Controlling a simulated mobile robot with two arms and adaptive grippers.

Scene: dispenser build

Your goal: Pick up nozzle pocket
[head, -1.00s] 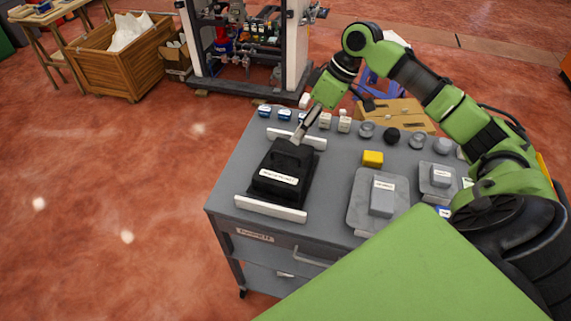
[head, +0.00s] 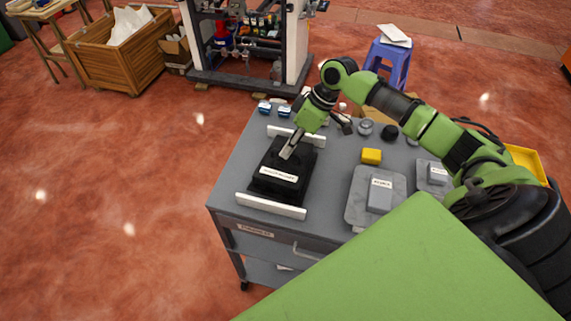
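A black block with a raised upper part and a white label (head: 279,174) on its front sits on the grey cart (head: 330,160). The label is too small to read surely, so I cannot confirm that this black block (head: 265,187) is the nozzle pocket. It lies between two white bars. My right gripper (head: 288,153) points down at the top of the block, its fingertips overlapping the raised part. Whether they touch or grip it is unclear, as the finger gap does not show. My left gripper is not in view.
White bars (head: 270,206) lie in front of and behind the block. A yellow cube (head: 371,156) and grey blocks on plates (head: 381,195) stand to the right. Small knobs and blue-white pieces (head: 265,107) line the back. A blue stool (head: 388,62) stands behind the cart.

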